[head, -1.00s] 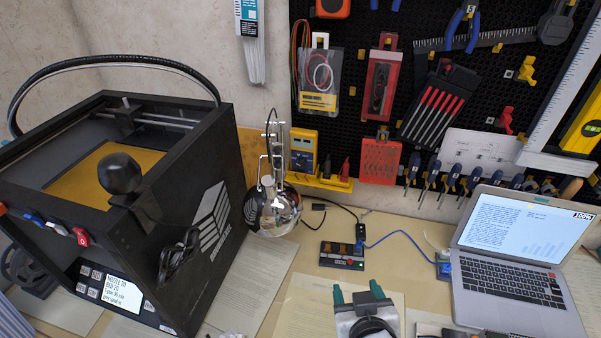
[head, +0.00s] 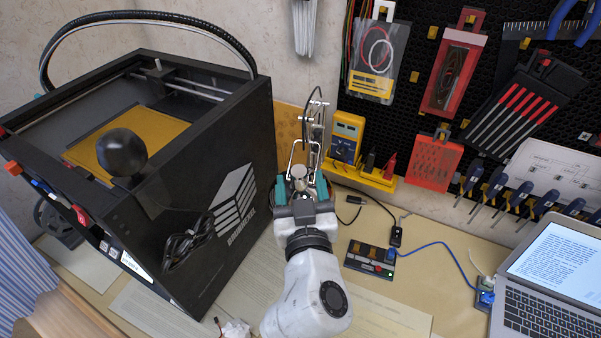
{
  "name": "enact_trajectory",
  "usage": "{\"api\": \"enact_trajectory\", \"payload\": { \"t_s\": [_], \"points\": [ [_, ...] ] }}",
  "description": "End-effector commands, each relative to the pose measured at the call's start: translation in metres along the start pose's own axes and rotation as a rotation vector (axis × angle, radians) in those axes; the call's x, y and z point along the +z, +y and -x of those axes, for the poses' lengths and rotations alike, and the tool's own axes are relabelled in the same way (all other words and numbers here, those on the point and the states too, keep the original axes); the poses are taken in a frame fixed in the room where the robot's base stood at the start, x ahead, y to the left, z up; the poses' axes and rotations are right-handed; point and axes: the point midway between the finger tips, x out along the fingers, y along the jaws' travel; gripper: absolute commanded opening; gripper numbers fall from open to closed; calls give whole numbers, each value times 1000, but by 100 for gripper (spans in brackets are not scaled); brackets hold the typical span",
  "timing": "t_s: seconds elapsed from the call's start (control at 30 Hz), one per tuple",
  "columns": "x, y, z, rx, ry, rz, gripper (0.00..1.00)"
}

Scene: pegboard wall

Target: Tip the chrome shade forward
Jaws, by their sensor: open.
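The chrome shade (head: 312,185) belongs to a small desk lamp between the black printer and the pegboard. Only its shiny upper part shows, because my gripper covers the rest. The lamp's thin sprung arm (head: 313,125) rises behind it with a dark cable. My gripper (head: 301,192) reaches in from below in the head view. Its jaws are open, with a finger to each side of the shade's upper part. I cannot tell whether either finger touches the shade.
The black printer (head: 235,160) stands close on the left. A yellow multimeter (head: 345,138) is just right of the lamp. A small black box with buttons (head: 369,258) and cables lie to the right, with a laptop (head: 555,275) at the far right.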

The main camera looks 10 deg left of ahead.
Motion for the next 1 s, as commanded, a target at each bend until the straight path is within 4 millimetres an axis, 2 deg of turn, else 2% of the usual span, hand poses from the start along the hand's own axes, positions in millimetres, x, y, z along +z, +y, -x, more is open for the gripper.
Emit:
{"api": "enact_trajectory", "payload": {
  "t_s": [0.2, 0.53, 1.0],
  "points": [
    [0, 1, -19, 1, 0, 0, 62],
    [1, 1, -21, 1, 0, 0, 61],
    [0, 0, -21, 1, 0, 0, 16]
  ]
}}
